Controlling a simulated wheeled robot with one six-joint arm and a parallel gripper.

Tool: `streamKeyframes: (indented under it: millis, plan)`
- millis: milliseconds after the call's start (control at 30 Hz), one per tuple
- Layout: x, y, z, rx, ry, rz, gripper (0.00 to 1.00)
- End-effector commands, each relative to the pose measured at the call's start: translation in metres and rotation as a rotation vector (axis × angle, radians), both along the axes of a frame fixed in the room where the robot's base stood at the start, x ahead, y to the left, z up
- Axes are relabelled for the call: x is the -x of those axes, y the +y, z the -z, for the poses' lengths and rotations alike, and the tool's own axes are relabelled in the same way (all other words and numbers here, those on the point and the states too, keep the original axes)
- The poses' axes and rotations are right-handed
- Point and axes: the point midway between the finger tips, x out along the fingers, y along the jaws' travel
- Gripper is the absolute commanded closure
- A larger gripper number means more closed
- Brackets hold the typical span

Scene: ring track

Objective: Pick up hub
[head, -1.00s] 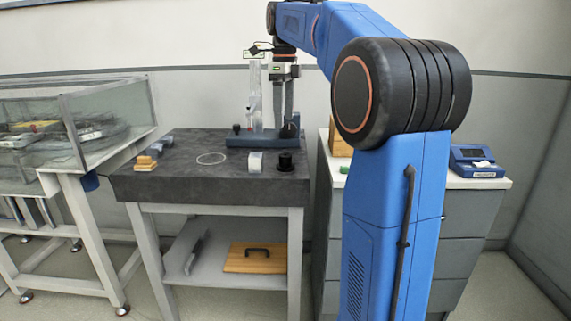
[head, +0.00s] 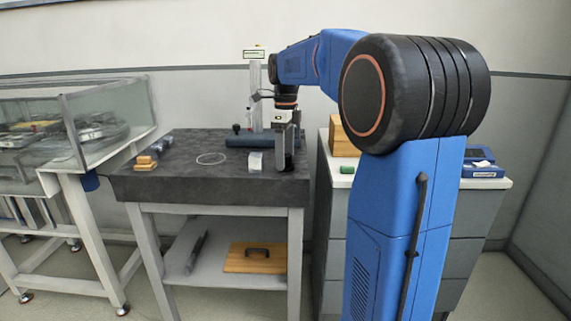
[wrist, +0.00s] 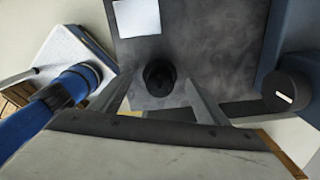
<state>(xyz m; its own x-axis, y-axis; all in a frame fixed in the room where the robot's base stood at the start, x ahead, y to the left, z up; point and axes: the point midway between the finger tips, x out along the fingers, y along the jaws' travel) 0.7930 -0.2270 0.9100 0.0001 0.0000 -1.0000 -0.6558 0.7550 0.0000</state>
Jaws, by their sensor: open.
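The hub looks to be the small black stepped cylinder (wrist: 158,77) standing upright on the dark stone table top, seen from above in the wrist view. In the head view it is mostly or wholly hidden behind my gripper (head: 285,160). My gripper points down over the front right part of the table, with its fingers spread. In the wrist view one finger shows on each side of the black cylinder, with nothing held between them. I cannot tell how far the fingertips are above it.
A white block (head: 255,161) stands just left of my gripper; it also shows in the wrist view (wrist: 137,17). Behind is a blue-based stand (head: 249,141) with a dark knob (wrist: 288,92). Orange-tan blocks (head: 146,161) sit at the table's left. A drawer cabinet (head: 333,215) adjoins right.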

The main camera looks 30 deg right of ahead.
Motion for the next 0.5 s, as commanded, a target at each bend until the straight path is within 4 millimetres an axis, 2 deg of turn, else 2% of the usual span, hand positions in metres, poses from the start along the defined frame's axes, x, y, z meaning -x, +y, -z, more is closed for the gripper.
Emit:
streamKeyframes:
  millis: [133,367,400,500]
  plan:
    - [-0.0001,0.0,0.0115,0.0,0.0,0.0,0.32]
    - [-0.0003,0.0,0.0129,0.0,0.0,0.0,0.32]
    - [-0.0003,0.0,0.0128,0.0,0.0,0.0,0.36]
    - [-0.0003,-0.0001,0.0127,0.0,0.0,0.0,0.6]
